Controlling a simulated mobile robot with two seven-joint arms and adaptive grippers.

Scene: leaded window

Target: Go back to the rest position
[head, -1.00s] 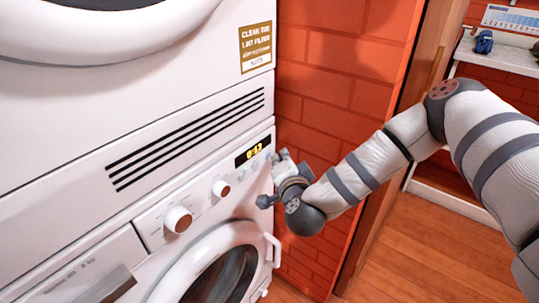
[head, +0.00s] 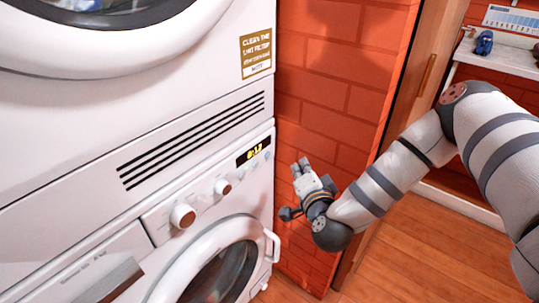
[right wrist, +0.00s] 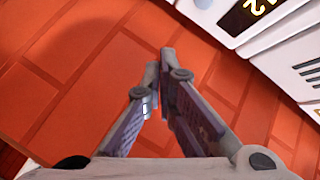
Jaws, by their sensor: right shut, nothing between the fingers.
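My right gripper (head: 299,168) is in the head view, right of the washing machine (head: 160,221) and in front of the red brick wall. It is apart from the machine's control panel. In the right wrist view my right gripper (right wrist: 158,75) has its fingertips together, with nothing between them. Brick wall lies behind the fingers, and a corner of the white machine with its lit display (right wrist: 243,14) shows at the upper right. My left gripper is not in view.
A second white machine (head: 100,110) is stacked on top. The washer's round door (head: 215,265) has a handle at its right. The brick wall (head: 335,60) stands close behind my right gripper. Wooden floor (head: 410,250) is clear at the lower right. A counter (head: 500,55) holds a blue object (head: 484,42).

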